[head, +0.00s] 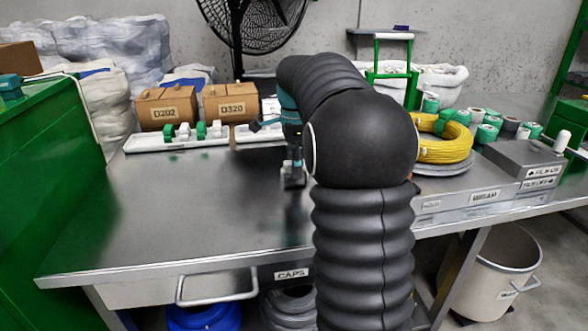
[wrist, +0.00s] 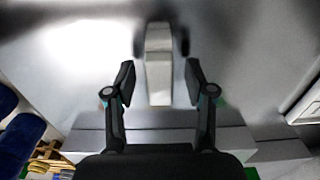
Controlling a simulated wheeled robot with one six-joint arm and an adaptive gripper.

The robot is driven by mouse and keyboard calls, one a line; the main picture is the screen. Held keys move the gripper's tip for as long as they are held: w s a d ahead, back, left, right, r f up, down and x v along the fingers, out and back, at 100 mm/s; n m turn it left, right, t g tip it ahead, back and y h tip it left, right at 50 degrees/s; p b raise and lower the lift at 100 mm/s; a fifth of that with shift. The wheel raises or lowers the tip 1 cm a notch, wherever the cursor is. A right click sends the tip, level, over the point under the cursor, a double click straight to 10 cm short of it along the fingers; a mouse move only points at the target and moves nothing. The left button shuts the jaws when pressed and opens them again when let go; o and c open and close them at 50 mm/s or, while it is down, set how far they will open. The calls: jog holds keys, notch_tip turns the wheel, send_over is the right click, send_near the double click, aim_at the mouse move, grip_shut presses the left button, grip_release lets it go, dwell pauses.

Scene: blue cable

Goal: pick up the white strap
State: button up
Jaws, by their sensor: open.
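A pale, strap-like piece, which I take to be the white strap (wrist: 158,78), lies on the metal table in the wrist view. I cannot tell how far above the table the fingertips are. In the head view my gripper (head: 293,178) points down over the table, just left of my black arm. The strap cannot be made out clearly there.
The metal table (head: 200,215) is clear to the left of my gripper. Cardboard boxes (head: 166,108) and a white tray (head: 178,140) stand at the back. A yellow cable coil (head: 445,145) and several green-and-white rolls (head: 487,133) are at the right, near a grey box (head: 520,160).

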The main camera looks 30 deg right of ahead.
jog(key=c, duration=1)
jog(key=shift+o, duration=0.2)
jog(key=shift+r, duration=0.1)
